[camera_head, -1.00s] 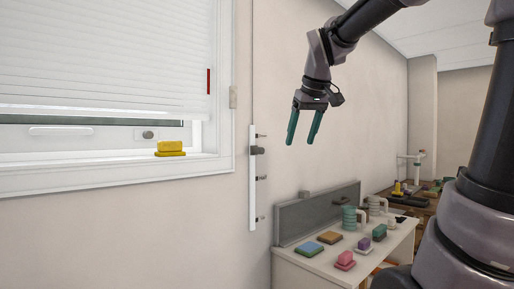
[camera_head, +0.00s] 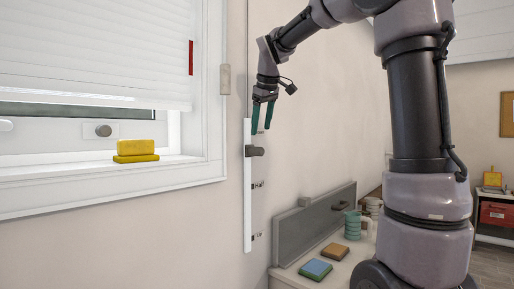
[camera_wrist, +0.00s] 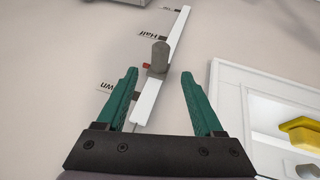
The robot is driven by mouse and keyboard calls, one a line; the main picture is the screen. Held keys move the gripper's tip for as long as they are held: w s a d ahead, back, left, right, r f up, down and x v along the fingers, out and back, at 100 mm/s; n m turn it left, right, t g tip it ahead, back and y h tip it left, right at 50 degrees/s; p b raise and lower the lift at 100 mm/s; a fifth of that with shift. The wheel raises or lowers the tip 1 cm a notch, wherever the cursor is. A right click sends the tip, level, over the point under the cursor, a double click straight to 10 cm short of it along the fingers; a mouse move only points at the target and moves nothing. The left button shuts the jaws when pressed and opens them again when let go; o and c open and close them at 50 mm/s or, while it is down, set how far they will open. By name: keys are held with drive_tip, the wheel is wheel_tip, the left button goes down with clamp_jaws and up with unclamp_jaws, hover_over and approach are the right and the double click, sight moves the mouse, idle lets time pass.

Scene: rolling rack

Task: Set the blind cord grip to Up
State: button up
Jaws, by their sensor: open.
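The blind cord grip (camera_head: 255,151) is a grey knob on a white vertical rail (camera_head: 247,215) fixed to the wall. The rail's labels read Half in the middle and Up at the bottom. In the wrist view the grip (camera_wrist: 159,57) sits between the Half label and a partly hidden label ending in "wn". A small red mark shows beside it. My gripper (camera_head: 261,130) is open, green fingers pointing down, just above the grip. In the wrist view the grip is ahead, between the lines of the two fingers (camera_wrist: 158,73). The white blind (camera_head: 95,50) hangs partly lowered.
The window frame (camera_head: 215,130) is left of the rail, with a yellow block (camera_head: 136,148) on its sill. Below right is a bench with a grey back panel (camera_head: 318,222), a blue-topped block (camera_head: 316,268) and mugs. The wall around the rail is clear.

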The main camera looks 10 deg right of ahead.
sight(255, 151)
drive_tip(key=x, duration=0.8)
drive_tip(key=shift+w+f, duration=0.1)
drive_tip(key=shift+f, duration=0.1)
clamp_jaws()
idle(1.1)
